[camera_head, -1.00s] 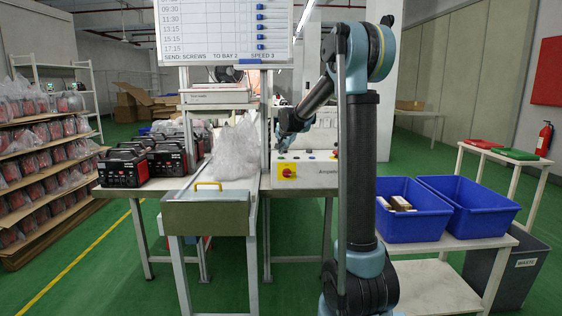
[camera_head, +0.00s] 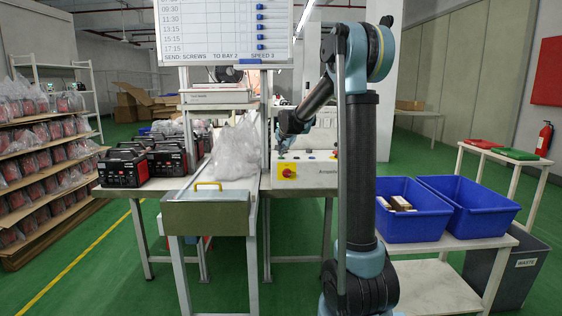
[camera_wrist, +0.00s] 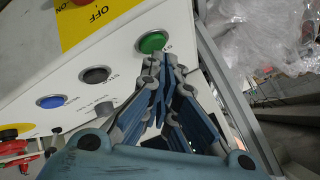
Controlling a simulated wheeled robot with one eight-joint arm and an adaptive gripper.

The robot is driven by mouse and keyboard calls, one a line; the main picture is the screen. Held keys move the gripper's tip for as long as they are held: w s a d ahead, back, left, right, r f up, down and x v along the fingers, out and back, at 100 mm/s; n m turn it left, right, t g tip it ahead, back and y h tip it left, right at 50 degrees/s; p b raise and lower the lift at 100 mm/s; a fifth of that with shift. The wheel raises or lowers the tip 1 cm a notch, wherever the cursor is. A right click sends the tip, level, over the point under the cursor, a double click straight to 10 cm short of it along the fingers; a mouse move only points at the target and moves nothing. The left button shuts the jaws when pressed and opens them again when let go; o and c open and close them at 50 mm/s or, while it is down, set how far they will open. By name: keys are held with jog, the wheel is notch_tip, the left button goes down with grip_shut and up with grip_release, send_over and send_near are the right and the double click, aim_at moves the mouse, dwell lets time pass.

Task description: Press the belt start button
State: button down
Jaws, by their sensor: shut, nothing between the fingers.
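A white sloped control panel (camera_head: 315,173) stands on the bench behind my arm. In the wrist view its green button (camera_wrist: 152,42) lies just beyond my fingertips, with a partly hidden label beside it. A black button (camera_wrist: 95,75) and a blue button (camera_wrist: 50,101) sit in the same row. A red knob on a yellow plate (camera_head: 287,170) is on the panel front. My gripper (camera_wrist: 168,62) is shut and empty, pointing down at the panel's green-button end. I cannot tell whether the tips touch the button. In the head view my gripper (camera_head: 283,150) is small and dark.
Clear plastic bags (camera_head: 235,150) lie on the belt table left of the panel. Black-red power stations (camera_head: 120,168) stand further left. Two blue bins (camera_head: 470,205) are at right. A post (camera_head: 265,110) rises close to my gripper.

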jog(key=shift+f, duration=0.35)
dwell(0.7)
jog(key=shift+r, duration=0.1)
dwell(0.4)
jog(key=shift+r, duration=0.7)
jog(key=shift+r, duration=2.5)
